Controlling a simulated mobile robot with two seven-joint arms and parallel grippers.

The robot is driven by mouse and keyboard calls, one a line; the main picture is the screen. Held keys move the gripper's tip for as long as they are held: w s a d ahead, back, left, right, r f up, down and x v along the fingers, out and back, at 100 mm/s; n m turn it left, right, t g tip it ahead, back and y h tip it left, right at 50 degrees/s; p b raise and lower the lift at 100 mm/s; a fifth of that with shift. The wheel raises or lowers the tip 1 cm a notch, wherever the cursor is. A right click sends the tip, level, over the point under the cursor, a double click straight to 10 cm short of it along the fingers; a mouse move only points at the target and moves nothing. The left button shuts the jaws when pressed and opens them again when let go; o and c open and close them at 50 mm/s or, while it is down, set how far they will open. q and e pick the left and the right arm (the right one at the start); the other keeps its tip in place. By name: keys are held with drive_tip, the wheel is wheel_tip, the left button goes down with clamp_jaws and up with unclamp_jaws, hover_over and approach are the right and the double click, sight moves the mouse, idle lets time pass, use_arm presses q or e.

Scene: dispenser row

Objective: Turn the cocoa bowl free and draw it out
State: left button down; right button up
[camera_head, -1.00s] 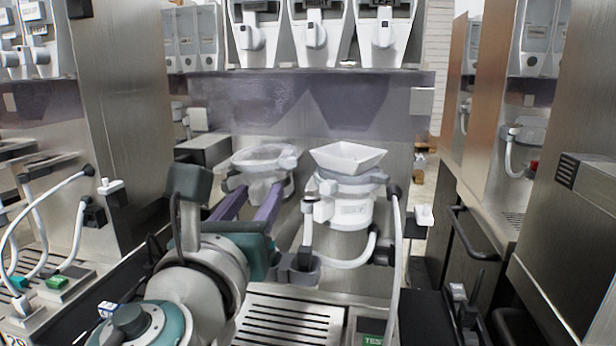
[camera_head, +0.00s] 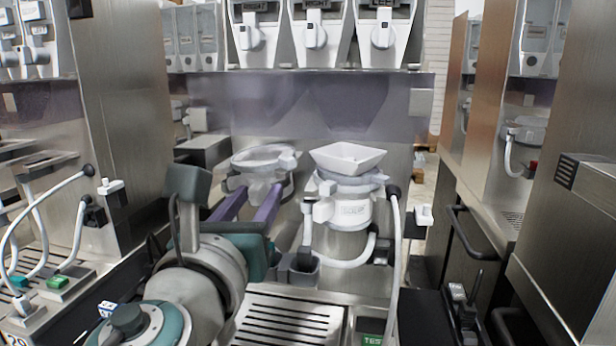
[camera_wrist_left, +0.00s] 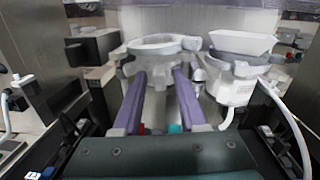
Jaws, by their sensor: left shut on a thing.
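The bowl held by my left gripper, which I take to be the cocoa bowl, is a grey, partly see-through round bowl (camera_head: 262,158) at the left of the dispenser bay. It also shows in the left wrist view (camera_wrist_left: 160,46). My left gripper (camera_head: 252,194) reaches in from the front with two purple fingers. In the wrist view its fingertips (camera_wrist_left: 160,76) are on either side of the bowl's lower part and shut on it. The fingers partly hide the bowl's underside, and I cannot tell whether it is free of its seat. My right gripper is not in view.
A white mixer unit with a square funnel (camera_head: 348,158) stands close to the bowl's right. A white hose (camera_head: 396,240) runs down beside it. White dispensers (camera_head: 315,35) hang above. A slotted drip tray (camera_head: 285,325) lies below in front. Metal cabinet walls stand at both sides.

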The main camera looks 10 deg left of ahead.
use_arm(q)
drive_tip(key=shift+w+a+r+h, duration=0.1)
drive_tip(key=shift+a+h, duration=0.2)
drive_tip(key=shift+a, duration=0.1)
drive_tip(key=shift+a+m+h, duration=0.2)
drive_tip(key=shift+m+h, duration=0.3)
drive_tip(key=shift+h, duration=0.1)
drive_tip(key=shift+a+m+h, duration=0.2)
drive_tip(key=shift+m+h, duration=0.2)
drive_tip(key=shift+h, duration=0.1)
